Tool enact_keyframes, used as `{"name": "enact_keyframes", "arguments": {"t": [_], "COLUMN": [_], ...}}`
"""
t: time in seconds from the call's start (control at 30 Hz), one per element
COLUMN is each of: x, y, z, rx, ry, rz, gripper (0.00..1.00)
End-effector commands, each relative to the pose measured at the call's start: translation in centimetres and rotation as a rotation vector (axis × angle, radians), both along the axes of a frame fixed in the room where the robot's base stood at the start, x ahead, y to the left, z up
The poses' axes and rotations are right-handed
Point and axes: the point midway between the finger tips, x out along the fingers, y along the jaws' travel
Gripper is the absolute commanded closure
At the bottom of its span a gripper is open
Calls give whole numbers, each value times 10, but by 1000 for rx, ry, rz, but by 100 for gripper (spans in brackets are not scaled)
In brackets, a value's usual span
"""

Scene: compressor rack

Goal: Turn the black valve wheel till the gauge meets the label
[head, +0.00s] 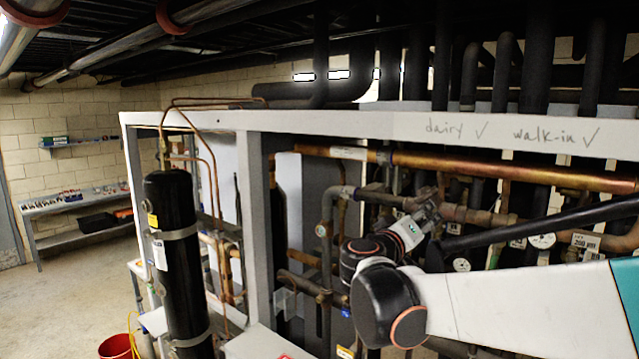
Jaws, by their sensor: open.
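My arm reaches in from the right, and my gripper (432,204) is small and dark among the rack's pipes, in front of a copper-brown pipe (480,216). Its fingers are hard to make out; it is open, and I see nothing held. I cannot pick out the black valve wheel; it may be hidden behind my gripper or wrist. One round white gauge (461,265) sits low, right of my wrist. Another white gauge (542,240) is farther right. A white label (585,242) with small print hangs beside it. The dial readings are too small to tell.
A pale rack frame (360,121) surrounds the pipes, its top beam marked "dairy" and "walk-in". A thick black pipe (540,226) slants close above my arm. A tall black cylinder (178,260) and a red bucket (115,347) stand left. Open floor lies far left.

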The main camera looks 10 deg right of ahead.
Motion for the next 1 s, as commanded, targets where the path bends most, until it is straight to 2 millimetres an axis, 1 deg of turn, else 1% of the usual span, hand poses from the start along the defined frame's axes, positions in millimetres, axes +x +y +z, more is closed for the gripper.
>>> {"name": "enact_keyframes", "arguments": {"t": [0.03, 0.1, 0.23, 0.4, 0.63, 0.67, 0.7, 0.77, 0.8, 0.83, 0.87, 1.0], "x": [6, 14, 24, 28, 29, 29, 29, 29, 29, 29, 29, 29], "y": [-7, -13, -22, -26, -26, -26, -26, -26, -26, -26, -26, -26], "z": [1, 1, 1, 0, 0, 0, 0, 0, 0, 0, 0, -1], "rx": [0, 0, 0, -1, -1, -1, -1, -1, -1, -1, -1, -5], "ry": [0, 0, 0, 1, 1, 1, 1, 1, 1, 1, 1, 5], "rz": [-3, -1, -1, 0, 1, 1, 1, 1, 1, 1, 1, 1], "gripper": [46, 46, 46, 46, 46, 50, 59, 73, 82, 89, 91, 91]}}
